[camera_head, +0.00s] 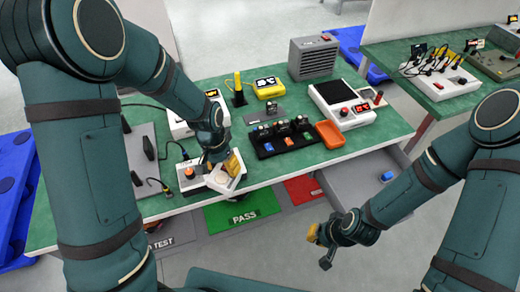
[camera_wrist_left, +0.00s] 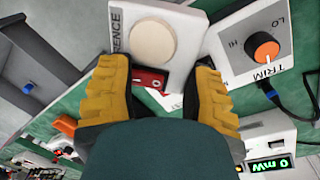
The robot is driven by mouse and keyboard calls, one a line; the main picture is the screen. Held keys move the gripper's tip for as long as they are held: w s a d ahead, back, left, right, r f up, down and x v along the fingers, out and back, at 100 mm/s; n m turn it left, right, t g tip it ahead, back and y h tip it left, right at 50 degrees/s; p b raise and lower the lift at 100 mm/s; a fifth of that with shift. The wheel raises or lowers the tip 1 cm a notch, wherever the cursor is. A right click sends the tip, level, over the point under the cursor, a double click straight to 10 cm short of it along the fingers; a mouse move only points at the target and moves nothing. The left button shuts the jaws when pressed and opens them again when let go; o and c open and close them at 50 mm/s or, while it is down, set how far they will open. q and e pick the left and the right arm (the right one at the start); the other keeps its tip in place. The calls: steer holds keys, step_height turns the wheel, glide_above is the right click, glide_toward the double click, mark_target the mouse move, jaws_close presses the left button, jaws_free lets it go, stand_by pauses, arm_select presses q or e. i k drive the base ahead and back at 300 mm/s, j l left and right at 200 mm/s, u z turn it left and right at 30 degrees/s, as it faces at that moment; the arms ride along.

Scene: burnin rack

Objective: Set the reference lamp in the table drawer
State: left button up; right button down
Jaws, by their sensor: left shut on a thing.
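The reference lamp (camera_head: 226,178), a white box with a round cream disc, is at the front edge of the green table. In the left wrist view the lamp (camera_wrist_left: 152,40) sits between the yellow fingers of my left gripper (camera_wrist_left: 158,92), which is shut on it. My left gripper (camera_head: 226,164) comes down on it from above; whether the lamp touches the table is unclear. The grey table drawer (camera_head: 350,176) is pulled out at the right, with a small blue thing (camera_head: 387,176) inside. My right gripper (camera_head: 322,246) appears open and empty, left of and below the drawer.
The trim box (camera_head: 188,176), with an orange knob, stands right beside the lamp. A black rack (camera_head: 285,145) and an orange tray (camera_head: 330,134) stand between lamp and drawer. Green PASS (camera_head: 242,212) and red (camera_head: 302,189) areas lie below the table edge.

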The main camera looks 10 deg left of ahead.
mark_target(346, 184)
steer(key=z, duration=0.8)
steer(key=i+z, duration=0.1)
steer(key=z, duration=0.25)
steer(key=j+z, duration=0.1)
steer(key=z, duration=0.2)
steer(key=i+j+z, duration=0.1)
steer(key=z, duration=0.25)
steer(key=i+j, duration=0.1)
steer(key=i, duration=0.05)
